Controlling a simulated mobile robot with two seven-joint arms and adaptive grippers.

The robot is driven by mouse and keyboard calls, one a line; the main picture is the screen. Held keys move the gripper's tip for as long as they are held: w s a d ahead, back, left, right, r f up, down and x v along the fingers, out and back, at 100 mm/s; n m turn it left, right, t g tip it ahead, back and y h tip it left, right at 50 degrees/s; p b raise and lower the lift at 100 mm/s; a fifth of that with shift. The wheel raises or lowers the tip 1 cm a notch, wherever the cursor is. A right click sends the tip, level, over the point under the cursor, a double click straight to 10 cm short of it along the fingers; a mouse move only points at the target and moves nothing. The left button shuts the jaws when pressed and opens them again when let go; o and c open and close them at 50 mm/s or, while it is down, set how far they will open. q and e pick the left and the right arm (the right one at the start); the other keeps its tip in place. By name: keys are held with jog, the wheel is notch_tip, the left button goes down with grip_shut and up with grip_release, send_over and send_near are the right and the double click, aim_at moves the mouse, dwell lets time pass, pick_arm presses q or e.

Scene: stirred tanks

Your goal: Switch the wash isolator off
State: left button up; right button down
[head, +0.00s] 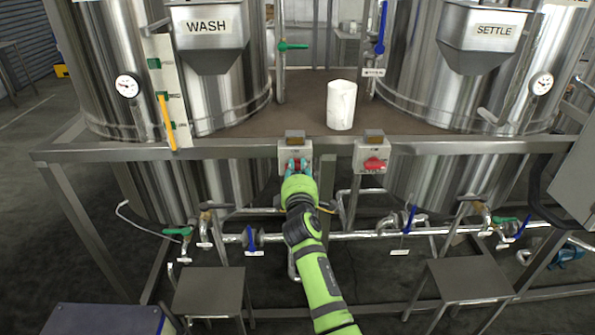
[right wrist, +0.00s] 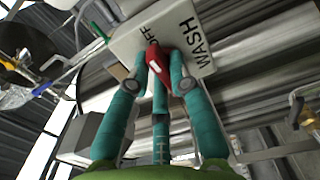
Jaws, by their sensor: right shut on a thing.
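The wash isolator (head: 283,150) is a pale box on the front rail of the frame, below and right of the WASH tank. Its red handle (right wrist: 154,62) shows in the right wrist view between my teal fingers, on a plate with the words OFF and WASH. My right gripper (head: 297,166) is shut on the red handle; it also shows in the right wrist view (right wrist: 162,58). The fingers hide part of the handle and the plate, so its exact setting is unclear. My left gripper is not in view.
A similar box (head: 362,152) with a red handle (head: 374,164) sits to the right on the same rail. A white cylinder (head: 341,105) stands on the deck behind. Pipes with blue and green valve levers run below, and two grey stools (head: 209,290) (head: 469,279) stand in front.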

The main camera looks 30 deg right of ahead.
jog(key=shift+m, duration=0.4)
jog(key=c, duration=1.1)
grip_release()
jog(key=v, duration=1.2)
